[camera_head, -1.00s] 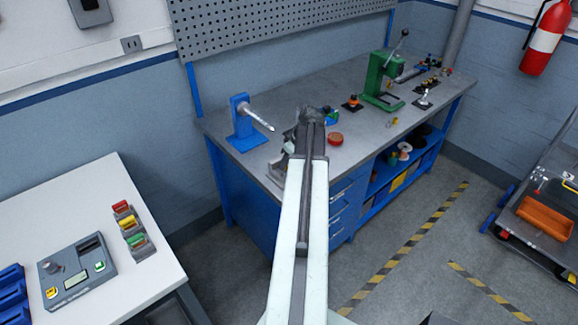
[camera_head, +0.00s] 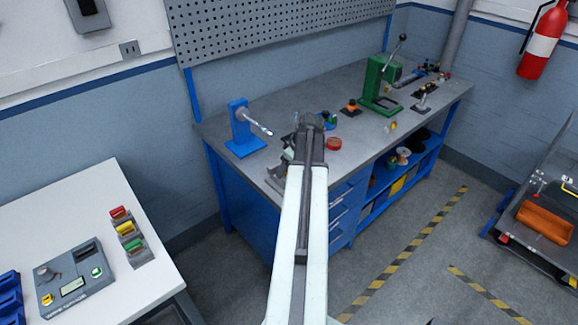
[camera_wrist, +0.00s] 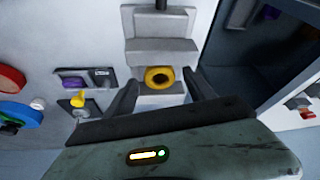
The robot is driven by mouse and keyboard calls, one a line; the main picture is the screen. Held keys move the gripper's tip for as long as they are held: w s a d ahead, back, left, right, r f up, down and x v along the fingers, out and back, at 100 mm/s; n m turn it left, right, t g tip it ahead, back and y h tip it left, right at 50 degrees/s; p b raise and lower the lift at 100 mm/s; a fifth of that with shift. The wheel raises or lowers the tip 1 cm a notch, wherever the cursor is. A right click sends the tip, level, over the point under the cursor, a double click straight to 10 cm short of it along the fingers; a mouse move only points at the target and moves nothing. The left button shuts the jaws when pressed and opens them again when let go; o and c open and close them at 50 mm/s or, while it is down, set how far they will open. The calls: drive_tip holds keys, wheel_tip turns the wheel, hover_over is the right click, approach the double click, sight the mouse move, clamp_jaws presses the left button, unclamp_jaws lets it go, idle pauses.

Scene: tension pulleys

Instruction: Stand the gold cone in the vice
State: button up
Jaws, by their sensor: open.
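In the wrist view a gold round piece with a dark centre (camera_wrist: 159,77), which looks like the gold cone seen end-on, sits at the grey stepped vice (camera_wrist: 160,52). My gripper (camera_wrist: 162,95) is open, with one dark finger on each side of the gold piece and gaps visible between. I cannot tell how deep the piece sits or whether the vice grips it. In the head view my gripper (camera_head: 311,122) is over the bench's near left part. The vice (camera_head: 277,176) shows there only partly beside my arm, and the gold piece is hidden.
A blue stand with a metal rod (camera_head: 240,130) is left of my gripper. A red disc (camera_head: 333,144) lies just right of it, and a green press (camera_head: 378,85) stands farther back. In the wrist view a yellow piece (camera_wrist: 78,99) is on a dark mount at left.

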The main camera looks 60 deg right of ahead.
drive_tip(key=p+v, duration=1)
drive_tip(key=v, duration=0.1)
drive_tip(key=shift+r, duration=0.25)
drive_tip(key=w+a+f+g+y, duration=0.1)
drive_tip(key=w+a, duration=0.8)
drive_tip(key=a, duration=0.4)
drive_tip(key=w+a+g+y, duration=0.1)
drive_tip(key=w+a, duration=0.8)
drive_tip(key=a, duration=0.4)
drive_tip(key=w+a+g+h, duration=0.1)
drive_tip(key=w+a+g, duration=0.1)
drive_tip(key=a, duration=2.9)
drive_tip(key=shift+w+f+n+g+h, duration=0.3)
drive_tip(key=shift+f+n, duration=0.1)
drive_tip(key=shift+f, duration=0.05)
